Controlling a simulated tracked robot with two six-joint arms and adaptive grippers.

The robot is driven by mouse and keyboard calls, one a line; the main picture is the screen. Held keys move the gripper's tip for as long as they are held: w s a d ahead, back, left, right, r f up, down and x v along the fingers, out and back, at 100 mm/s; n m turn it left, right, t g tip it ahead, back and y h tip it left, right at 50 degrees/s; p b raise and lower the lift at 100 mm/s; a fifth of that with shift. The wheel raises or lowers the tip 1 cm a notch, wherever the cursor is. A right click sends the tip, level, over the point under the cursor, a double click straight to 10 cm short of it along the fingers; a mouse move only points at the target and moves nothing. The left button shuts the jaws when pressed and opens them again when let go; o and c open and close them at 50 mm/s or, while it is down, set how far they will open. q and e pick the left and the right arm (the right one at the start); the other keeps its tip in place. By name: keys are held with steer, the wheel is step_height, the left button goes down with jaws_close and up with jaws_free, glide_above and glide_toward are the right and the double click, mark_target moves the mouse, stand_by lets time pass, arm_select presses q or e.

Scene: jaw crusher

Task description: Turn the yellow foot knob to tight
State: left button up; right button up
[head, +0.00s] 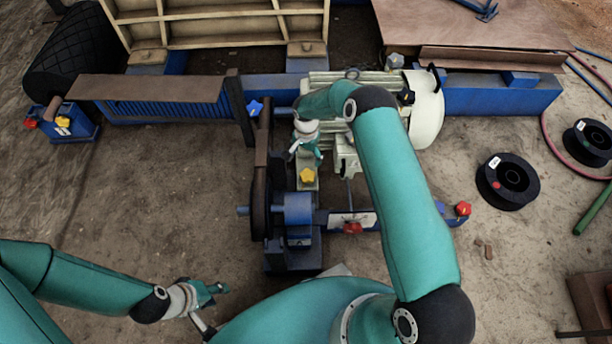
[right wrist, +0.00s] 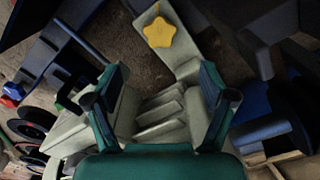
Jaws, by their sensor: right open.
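The yellow foot knob (head: 307,175) sits on a pale foot plate of the machine, near the middle of the head view. In the right wrist view the yellow knob (right wrist: 159,32) is star-shaped and lies beyond the fingertips, at the top centre. My right gripper (head: 306,150) is just above the knob in the head view, apart from it. In the right wrist view my right gripper (right wrist: 160,85) has its fingers spread with nothing between them. My left gripper (head: 208,292) is low at the left over bare ground, away from the machine; its jaw state is unclear.
A blue knob (head: 255,108) is left of the right gripper. A dark wheel (head: 261,170) stands left of the yellow knob. Black spools (head: 507,181) lie at right. Ground at left is clear.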

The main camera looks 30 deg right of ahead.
mark_target(306, 176)
step_height(306, 176, down, 13)
steer(key=b, duration=0.4)
steer(key=shift+f, duration=0.2)
steer(key=shift+c, duration=0.2)
steer(key=c, duration=1.1)
steer(key=shift+f+n+b, duration=0.1)
steer(key=shift+n+b, duration=0.2)
steer(key=shift+b, duration=0.35)
steer(key=o, duration=1.1)
steer(key=shift+o, duration=0.2)
step_height(306, 176, up, 12)
